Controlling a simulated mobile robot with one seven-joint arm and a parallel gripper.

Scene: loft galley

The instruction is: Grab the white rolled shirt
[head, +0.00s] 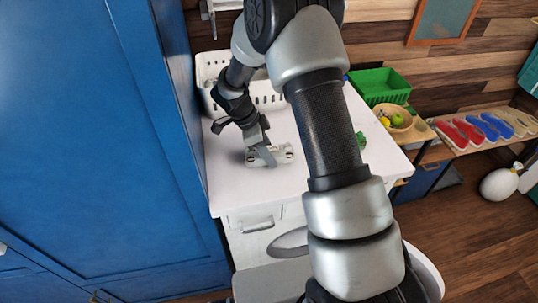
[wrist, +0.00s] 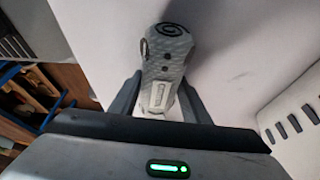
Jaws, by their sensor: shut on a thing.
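The white rolled shirt (head: 285,152) lies on the white counter top (head: 228,180), near its front edge, in the head view. In the wrist view the shirt (wrist: 168,48) is pale grey-white with small dark marks and a dark spiral at its far end. My gripper (head: 262,154) reaches down to it from above. In the wrist view my gripper (wrist: 160,84) has one finger on each side of the near part of the roll and is shut on it. I cannot tell whether the shirt is clear of the counter.
A white slotted basket (head: 265,98) stands at the back of the counter, and a tall blue cabinet (head: 90,130) is close on the left. A green crate (head: 380,84) and a wooden fruit bowl (head: 396,126) are at the right. A small green thing (head: 361,140) is partly hidden by my arm.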

